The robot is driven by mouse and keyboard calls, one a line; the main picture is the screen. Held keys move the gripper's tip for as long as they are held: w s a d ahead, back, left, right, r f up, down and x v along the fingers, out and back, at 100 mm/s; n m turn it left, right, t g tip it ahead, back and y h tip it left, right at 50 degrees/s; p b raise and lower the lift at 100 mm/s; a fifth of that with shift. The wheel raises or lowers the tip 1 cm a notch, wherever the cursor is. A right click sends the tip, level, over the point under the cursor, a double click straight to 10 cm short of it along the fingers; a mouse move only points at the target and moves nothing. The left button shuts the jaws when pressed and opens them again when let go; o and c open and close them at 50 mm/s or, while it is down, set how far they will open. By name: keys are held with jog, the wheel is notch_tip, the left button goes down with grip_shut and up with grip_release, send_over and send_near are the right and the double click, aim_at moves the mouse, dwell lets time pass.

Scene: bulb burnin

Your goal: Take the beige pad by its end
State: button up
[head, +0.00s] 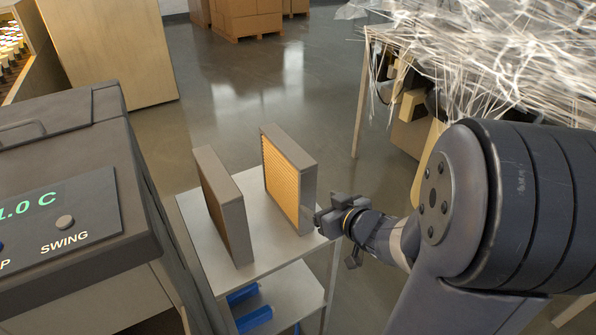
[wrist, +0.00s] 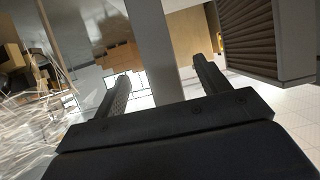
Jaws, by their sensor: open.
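The beige pad (head: 281,182) is the right one of two upright framed panels on a small grey cart. It has a golden ribbed face in a grey frame. My gripper (head: 326,221) is at the near end of this pad, low on its right side. In the wrist view my gripper (wrist: 160,84) is open, and the pad's grey end (wrist: 152,40) shows as an upright strip between the two fingers. I cannot tell whether either finger touches it. The pad's far side is hidden.
A darker brown panel (head: 229,212) stands to the left on the cart (head: 262,238); its slats show in the wrist view (wrist: 262,38). A grey machine (head: 60,205) is close on the left. A table with tangled pale strands (head: 490,60) stands at the right. Floor is open behind.

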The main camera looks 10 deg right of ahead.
aim_at(308, 196)
jog(key=b+x, duration=0.1)
jog(key=x, duration=0.3)
jog(key=shift+w+d+f, duration=0.1)
jog(key=shift+w+f, duration=0.15)
jog(key=shift+w, duration=0.1)
jog(key=shift+b+x, duration=0.7)
jog(key=shift+x, duration=2.45)
jog(key=shift+r, duration=0.2)
jog(key=c, duration=1.3)
jog(key=shift+o, duration=0.2)
jog(key=shift+r, duration=0.1)
